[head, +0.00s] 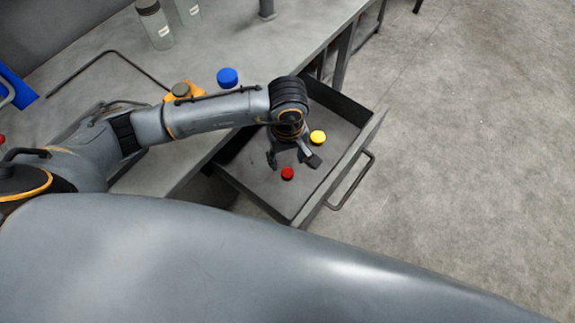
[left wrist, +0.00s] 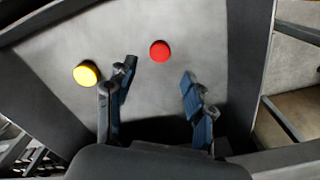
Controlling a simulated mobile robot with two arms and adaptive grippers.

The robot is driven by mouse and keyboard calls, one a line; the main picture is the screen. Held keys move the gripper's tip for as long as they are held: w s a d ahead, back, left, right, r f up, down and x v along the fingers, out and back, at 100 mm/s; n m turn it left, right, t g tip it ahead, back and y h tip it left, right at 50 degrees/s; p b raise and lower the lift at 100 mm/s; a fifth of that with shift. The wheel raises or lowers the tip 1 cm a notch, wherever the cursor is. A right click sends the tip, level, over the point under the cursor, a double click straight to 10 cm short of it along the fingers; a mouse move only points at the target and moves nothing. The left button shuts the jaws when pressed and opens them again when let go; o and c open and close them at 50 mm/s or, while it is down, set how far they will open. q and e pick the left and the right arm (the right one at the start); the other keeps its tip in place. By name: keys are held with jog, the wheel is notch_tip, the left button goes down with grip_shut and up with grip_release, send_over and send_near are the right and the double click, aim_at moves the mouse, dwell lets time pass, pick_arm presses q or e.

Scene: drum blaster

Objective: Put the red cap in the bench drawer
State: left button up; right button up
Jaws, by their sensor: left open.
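The red cap (head: 287,173) lies on the floor of the open bench drawer (head: 340,172). My left gripper (head: 294,163) is over the drawer, open and empty, close to the red cap. In the left wrist view the red cap (left wrist: 160,51) lies beyond the tips of the open left gripper (left wrist: 158,72), apart from both fingers. My right gripper is not in view.
A yellow cap (head: 318,137) also lies in the drawer; it shows in the left wrist view (left wrist: 87,74) too. A blue cap (head: 227,77) and clear bottles (head: 155,24) stand on the bench (head: 95,75). The drawer handle (head: 352,182) sticks out over open floor.

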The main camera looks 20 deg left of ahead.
pick_arm(q)
notch_tip(320, 180, up, 5)
jog(key=shift+r, duration=0.1)
dwell(0.6)
